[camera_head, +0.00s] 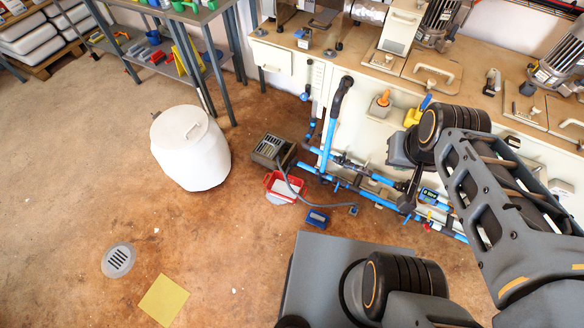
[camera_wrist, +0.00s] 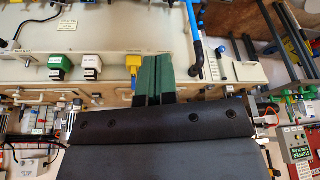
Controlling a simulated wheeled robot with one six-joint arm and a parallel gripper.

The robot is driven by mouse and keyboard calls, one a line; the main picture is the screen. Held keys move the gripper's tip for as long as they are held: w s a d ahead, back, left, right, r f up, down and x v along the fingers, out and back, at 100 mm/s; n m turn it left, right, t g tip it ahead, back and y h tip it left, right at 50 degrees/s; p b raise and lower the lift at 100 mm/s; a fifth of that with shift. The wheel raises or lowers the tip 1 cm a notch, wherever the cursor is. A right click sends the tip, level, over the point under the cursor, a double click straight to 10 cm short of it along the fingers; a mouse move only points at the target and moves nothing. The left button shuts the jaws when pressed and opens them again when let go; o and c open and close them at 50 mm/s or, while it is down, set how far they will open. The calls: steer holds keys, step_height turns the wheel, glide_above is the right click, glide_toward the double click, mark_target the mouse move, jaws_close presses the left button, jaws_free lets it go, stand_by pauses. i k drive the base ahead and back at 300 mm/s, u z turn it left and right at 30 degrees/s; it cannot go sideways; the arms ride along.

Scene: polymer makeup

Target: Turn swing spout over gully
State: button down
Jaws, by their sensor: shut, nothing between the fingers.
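In the head view, a blue standing pipe with a black bent top (camera_head: 341,92), which looks like the swing spout, rises in front of the bench. A dark grey box with a slotted grate (camera_head: 272,150) stands on the floor left of its foot; it may be the gully. A round grey floor drain (camera_head: 118,260) lies farther left. My gripper's green fingers (camera_wrist: 159,78) are shut and empty in the wrist view. A blue pipe with a black part (camera_wrist: 194,38) shows just right of them, apart in the picture. In the head view my fingertips are hard to make out.
A white drum (camera_head: 190,148) stands left of the grate box. A red tray (camera_head: 282,187) and a grey hose lie beside the box. Blue pipes (camera_head: 365,172) run low along the bench front. The floor around the yellow square (camera_head: 163,300) is mostly clear.

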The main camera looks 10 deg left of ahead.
mark_target(291, 167)
steer(key=u, duration=0.15)
steer(key=k, duration=0.45)
steer(key=u, duration=1.65)
steer(key=i, duration=1.55)
steer(key=z, duration=1.45)
steer(key=i, duration=0.3)
steer(key=z, duration=0.15)
